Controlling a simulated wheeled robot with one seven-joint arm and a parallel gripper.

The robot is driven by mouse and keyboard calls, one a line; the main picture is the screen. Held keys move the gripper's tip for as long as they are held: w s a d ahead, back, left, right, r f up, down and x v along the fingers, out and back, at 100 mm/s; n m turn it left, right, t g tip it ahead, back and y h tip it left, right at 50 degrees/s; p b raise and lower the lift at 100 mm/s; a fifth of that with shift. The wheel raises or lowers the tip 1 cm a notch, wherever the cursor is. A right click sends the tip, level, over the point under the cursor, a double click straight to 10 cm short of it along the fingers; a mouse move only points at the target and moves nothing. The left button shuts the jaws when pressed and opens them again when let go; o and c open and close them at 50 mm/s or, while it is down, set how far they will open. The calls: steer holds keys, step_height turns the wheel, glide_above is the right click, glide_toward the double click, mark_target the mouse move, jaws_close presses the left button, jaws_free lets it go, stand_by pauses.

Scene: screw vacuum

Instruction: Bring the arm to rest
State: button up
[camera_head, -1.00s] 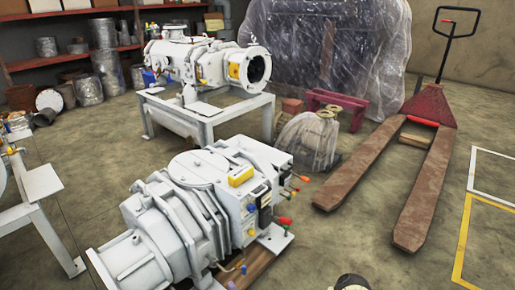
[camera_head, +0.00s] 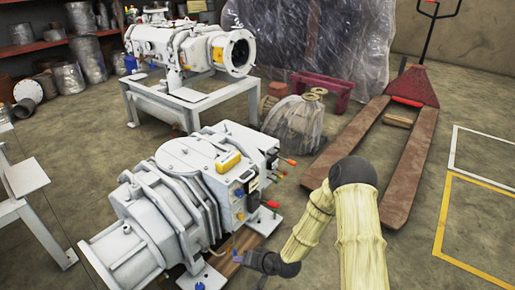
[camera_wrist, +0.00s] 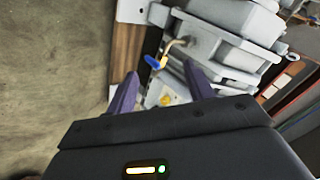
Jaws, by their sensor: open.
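My arm, in a cream cover, reaches in from the bottom right of the head view. My gripper (camera_head: 242,259) is low beside the front white vacuum pump (camera_head: 180,195), at its lower right side. In the wrist view the two purple fingers of my gripper (camera_wrist: 160,72) stand apart, with nothing held between them. A blue-handled valve (camera_wrist: 152,63) on a bent brass-coloured pipe shows between and just beyond the fingertips. I cannot tell how far it is from them.
The front pump rests on a wooden base (camera_head: 228,268). A second pump (camera_head: 180,45) stands on a white frame behind. A red pallet jack (camera_head: 412,85) and a plastic-wrapped item (camera_head: 293,122) are to the right. Yellow and white floor lines (camera_head: 440,225) mark open floor at right.

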steer(key=s+d+r+g+h+p, duration=0.1)
steer(key=s+d+r+h, duration=0.1)
steer(key=s+d+r, duration=0.55)
steer(key=s+d+r+n+g+h+p, duration=0.1)
steer(key=s+d+r+h, duration=0.3)
steer(key=r, duration=0.7)
steer(key=s+d+r+g+h+p, duration=0.1)
steer(key=s+d+r, duration=0.2)
steer(key=d+r, duration=0.5)
steer(key=w+p+v, duration=0.2)
steer(key=p+v, duration=1)
steer(key=w+r+p+v, duration=0.1)
steer(key=w+p+v, duration=0.2)
steer(key=p+v, duration=1)
steer(key=w+r+p+v, duration=0.1)
steer(key=w+p+v, duration=0.2)
steer(key=p+v, duration=0.9)
steer(key=shift+a+r+p, duration=0.4)
steer(key=shift+a+r, duration=0.05)
steer(key=shift+a, duration=0.2)
